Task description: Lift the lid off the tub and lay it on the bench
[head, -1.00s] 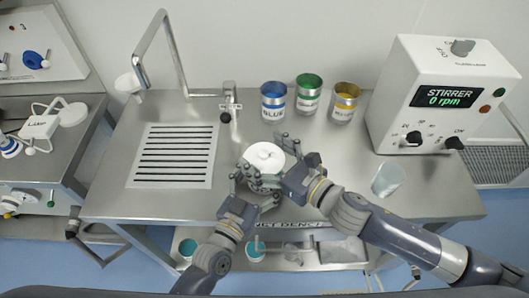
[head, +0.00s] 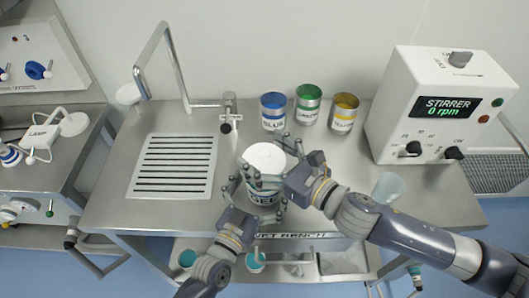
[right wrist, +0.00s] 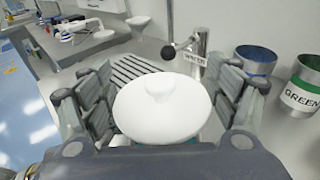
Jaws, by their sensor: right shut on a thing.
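The white lid (head: 265,156) shows at the front middle of the bench, above the tub (head: 265,197), which has a dark label band. My right gripper (head: 279,162) is shut on the lid from the right. In the right wrist view the lid (right wrist: 162,112), with its small knob, lies between the fingers, with a teal patch under its near edge. I cannot tell whether there is a gap between lid and tub. My left gripper (head: 247,186) is at the tub's left side with its fingers around it; whether they press on it is unclear.
Blue (head: 273,112), green (head: 307,105) and yellow (head: 343,114) cans stand at the back. The stirrer (head: 440,105) and a clear beaker (head: 388,188) are on the right. A slotted drain plate (head: 172,166) and tap (head: 228,112) are on the left. Bare bench (head: 125,212) lies at front left.

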